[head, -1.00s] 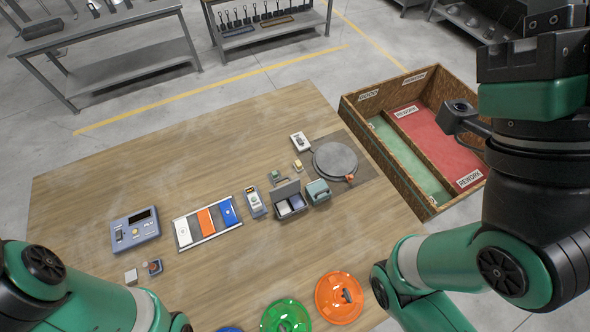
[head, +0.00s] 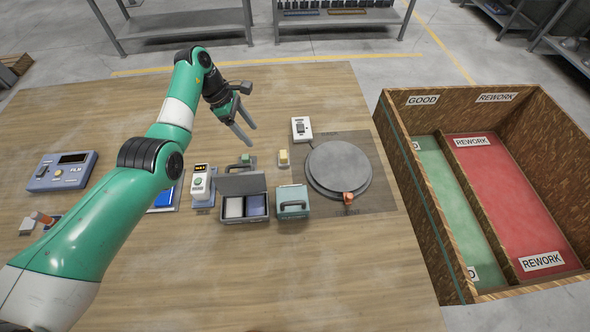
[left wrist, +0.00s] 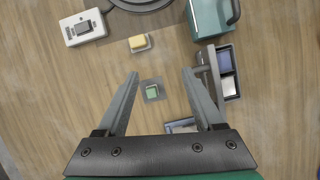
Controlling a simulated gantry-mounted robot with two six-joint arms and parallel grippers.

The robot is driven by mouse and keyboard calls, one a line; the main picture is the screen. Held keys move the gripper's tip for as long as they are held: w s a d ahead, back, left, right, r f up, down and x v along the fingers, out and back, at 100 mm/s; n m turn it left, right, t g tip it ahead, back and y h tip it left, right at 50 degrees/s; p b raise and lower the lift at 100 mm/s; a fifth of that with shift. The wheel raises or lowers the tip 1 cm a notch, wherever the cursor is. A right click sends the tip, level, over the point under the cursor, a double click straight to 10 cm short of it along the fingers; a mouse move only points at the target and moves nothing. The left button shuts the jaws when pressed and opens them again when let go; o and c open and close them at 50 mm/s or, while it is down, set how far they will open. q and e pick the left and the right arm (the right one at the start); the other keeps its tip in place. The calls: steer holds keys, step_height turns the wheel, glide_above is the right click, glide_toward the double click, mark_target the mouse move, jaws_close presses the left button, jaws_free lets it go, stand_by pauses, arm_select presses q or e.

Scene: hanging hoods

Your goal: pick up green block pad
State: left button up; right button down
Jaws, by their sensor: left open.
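The green block pad shows as a small green block on a grey base (head: 247,160), on the wooden table behind the grey open-lidded box. It also shows in the left wrist view (left wrist: 153,91), lying between the two fingers as seen from above. My left gripper (head: 247,137) is open and empty, held over the table close to the green block. In the left wrist view its fingers (left wrist: 160,74) are spread wide apart. My right gripper is not in view.
A yellow block (head: 284,158) sits right of the green one. A divided wooden crate (head: 408,130) stands right.

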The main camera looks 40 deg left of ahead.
arm_select(q)
steer(key=a+f+n+b, duration=0.1)
steer(key=a+f+b, duration=0.2)
steer(key=f, duration=0.3)
steer(key=n+b, duration=0.1)
steer(key=b, duration=0.1)
glide_toward(244, 157)
steer(key=shift+t+y, duration=0.3)
steer(key=b+x, duration=0.2)
steer(key=x, duration=0.1)
steer(key=b+x, duration=0.1)
steer(key=shift+s+d+f+b, duration=0.2)
steer(key=shift+d+f+b, duration=0.1)
steer(key=shift+d, duration=0.15)
steer(key=shift+w+d+f, duration=0.2)
steer(key=shift+w+f, duration=0.1)
steer(key=shift+f, duration=0.1)
steer(key=b+x, duration=0.5)
steer(key=shift+a+f, duration=0.15)
steer(key=shift+a, duration=0.1)
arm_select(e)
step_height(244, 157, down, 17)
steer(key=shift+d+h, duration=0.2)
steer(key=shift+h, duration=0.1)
arm_select(q)
jaws_close()
